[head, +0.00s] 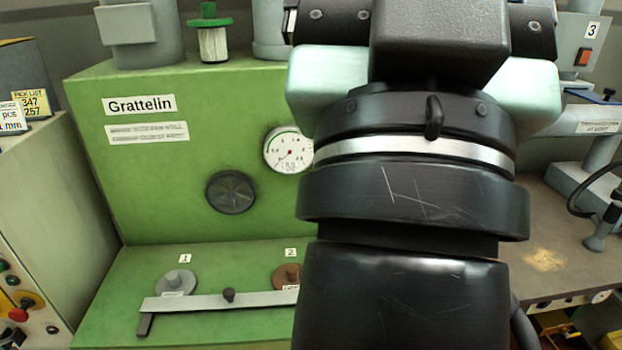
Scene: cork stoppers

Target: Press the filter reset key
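A green machine (190,220) labelled "Grattelin" fills the left and middle. On its lower deck, a round grey key (177,282) stands under the number 1, its small label too small to read. A brown round key (286,274) under the number 2 is partly covered by my arm; its label is cut off. I cannot tell which, if either, is the filter reset key; other keys may be hidden behind my arm. My gripper (440,50) is at the top centre, seen from behind in front of the machine. Its fingertips are hidden, as is anything between them.
A grey bar (222,301) with a dark knob runs across the deck before the keys. A gauge (289,150) and a dark round vent (230,192) are on the upright panel. A green-capped spool (211,36) stands on top. Grey equipment (592,180) is at right.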

